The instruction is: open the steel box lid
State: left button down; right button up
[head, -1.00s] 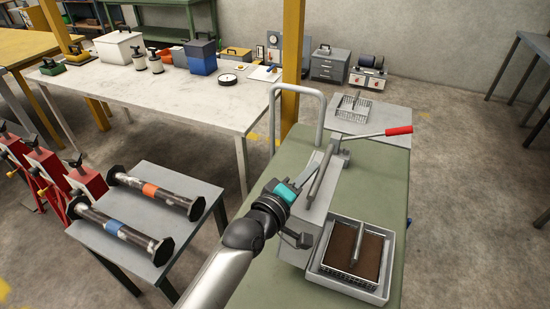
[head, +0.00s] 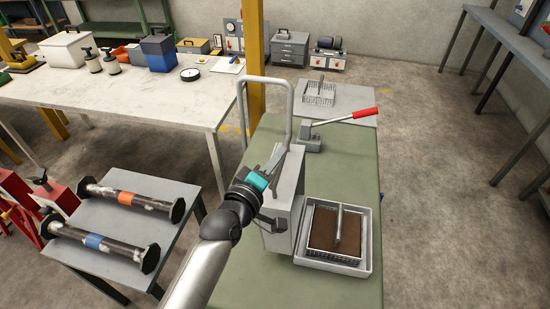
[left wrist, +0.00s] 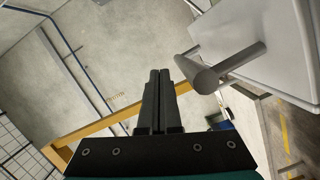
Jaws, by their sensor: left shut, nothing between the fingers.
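The grey steel box (head: 284,222) stands on the green table. Its upper part shows as a steep grey panel facing right, and I cannot tell how far the lid is open. My left gripper (head: 276,156) is at the upper left of the box, shut and empty. In the left wrist view its fingers (left wrist: 160,92) are together, with nothing between them. A round grey bar handle (left wrist: 228,68) passes just right of the fingers, apart from them in the picture, in front of a pale panel (left wrist: 255,35). My right gripper is not in view.
A tray (head: 366,232) with a brown-filled basket stands right of the box. Behind are a red-handled lever (head: 340,119) and a tall rail (head: 240,100) on the green table (head: 345,165). Two spools (head: 130,198) lie on a side table at left.

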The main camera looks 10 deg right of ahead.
pick_arm(q)
jog(key=v, duration=0.3)
jog(key=shift+s+a+f, duration=0.15)
jog(key=shift+s+a, duration=0.1)
jog(key=shift+s, duration=0.1)
jog(key=v, duration=0.5)
jog(key=shift+s+a, duration=0.1)
jog(key=shift+s, duration=0.35)
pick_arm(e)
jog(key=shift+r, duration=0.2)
